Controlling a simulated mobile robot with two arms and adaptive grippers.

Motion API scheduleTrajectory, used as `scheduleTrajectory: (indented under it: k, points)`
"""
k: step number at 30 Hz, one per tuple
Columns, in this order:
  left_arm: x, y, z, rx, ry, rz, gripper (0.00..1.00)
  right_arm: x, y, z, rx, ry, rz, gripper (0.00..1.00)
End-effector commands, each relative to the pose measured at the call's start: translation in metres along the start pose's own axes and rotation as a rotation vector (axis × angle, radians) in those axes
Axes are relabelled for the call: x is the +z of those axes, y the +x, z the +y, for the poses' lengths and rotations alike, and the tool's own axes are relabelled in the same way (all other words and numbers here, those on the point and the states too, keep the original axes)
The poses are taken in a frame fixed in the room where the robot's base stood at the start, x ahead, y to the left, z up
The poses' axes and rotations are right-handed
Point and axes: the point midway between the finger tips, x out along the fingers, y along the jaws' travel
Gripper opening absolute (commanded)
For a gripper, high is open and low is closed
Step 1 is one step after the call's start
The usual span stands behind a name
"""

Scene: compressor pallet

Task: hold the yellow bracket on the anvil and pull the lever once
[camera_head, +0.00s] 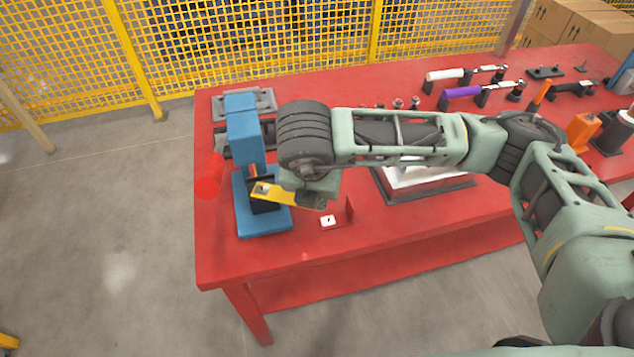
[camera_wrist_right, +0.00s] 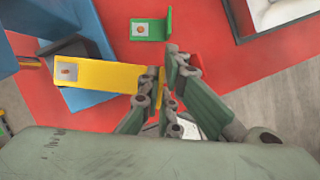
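The blue press (camera_head: 246,135) stands at the table's left end. Its red lever handle (camera_head: 209,176) sticks out on the left side. The yellow bracket (camera_head: 280,193) reaches from my right gripper (camera_head: 314,200) to the dark anvil (camera_head: 263,207) under the ram; it also shows in the wrist view (camera_wrist_right: 95,74), with a pale square and reddish dot on its left end. My right gripper (camera_wrist_right: 163,88) has its fingers closed on the bracket's right end. Whether the bracket touches the anvil cannot be told. My left gripper is not in view.
A green bracket (camera_wrist_right: 153,26) lies behind the yellow one. A red bracket (camera_head: 349,209) with a white square (camera_head: 328,221) is near the front edge. A white-topped tray (camera_head: 425,178) and several tools (camera_head: 460,92) lie further right.

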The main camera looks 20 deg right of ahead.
Motion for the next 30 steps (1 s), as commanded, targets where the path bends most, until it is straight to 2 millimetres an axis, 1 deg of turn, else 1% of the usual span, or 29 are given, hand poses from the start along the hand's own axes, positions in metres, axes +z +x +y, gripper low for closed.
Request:
scheduleTrajectory:
  k: [24,30]
  points:
    - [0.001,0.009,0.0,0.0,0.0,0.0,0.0,-0.035,-0.015,-0.019,0.002,-0.004,0.002,0.0]
    - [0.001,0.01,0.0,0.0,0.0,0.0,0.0,-0.041,-0.017,-0.022,0.002,-0.004,0.002,0.0]
